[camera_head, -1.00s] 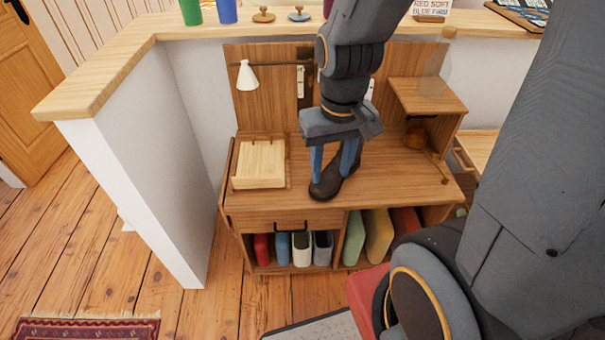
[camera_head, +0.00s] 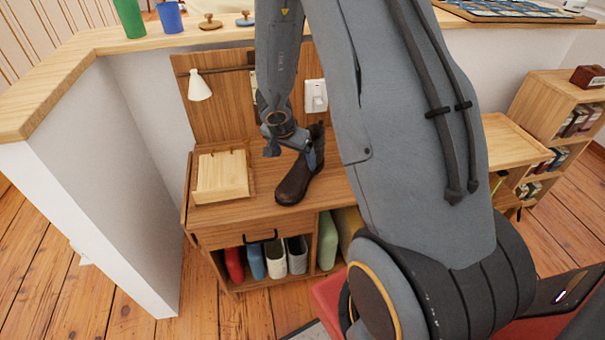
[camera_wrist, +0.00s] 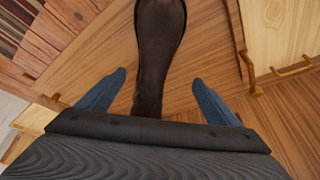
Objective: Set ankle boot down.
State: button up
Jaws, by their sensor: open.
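The dark brown ankle boot (camera_head: 297,178) stands upright on the wooden desk top (camera_head: 235,212), its toe toward the desk's front edge. My gripper (camera_head: 293,148) is at the boot's shaft, with a finger on either side in the head view. In the wrist view the boot (camera_wrist: 159,45) runs down the middle between the two blue fingers (camera_wrist: 155,88). The fingers are spread, with gaps showing between them and the boot. The boot's shaft is partly hidden by my gripper and wrist.
A light wooden box (camera_head: 222,177) sits left of the boot on the desk. A white lamp (camera_head: 199,86) hangs at the back panel. Several upright folders (camera_head: 275,258) fill the shelf below. A ledge (camera_head: 85,60) carries cups. Bare desk top lies between box and boot.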

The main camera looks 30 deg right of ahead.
aim_at(300, 164)
jog(key=shift+s+d+f+m+g, duration=0.2)
jog(key=shift+d+f, duration=0.1)
jog(key=shift+f, duration=0.2)
jog(key=shift+s+d+f+m+g, duration=0.1)
jog(key=shift+s+d+f+m, duration=0.15)
jog(key=shift+f, duration=0.2)
jog(key=b+x, duration=0.1)
jog(key=x, duration=0.1)
jog(key=shift+w+d+f, duration=0.1)
jog(key=shift+d+f, duration=0.05)
jog(key=shift+f, duration=0.1)
jog(key=b+x, duration=0.1)
jog(key=x, duration=0.4)
jog(key=shift+w+f, duration=0.1)
jog(key=shift+w, duration=0.05)
jog(key=c, duration=1.7)
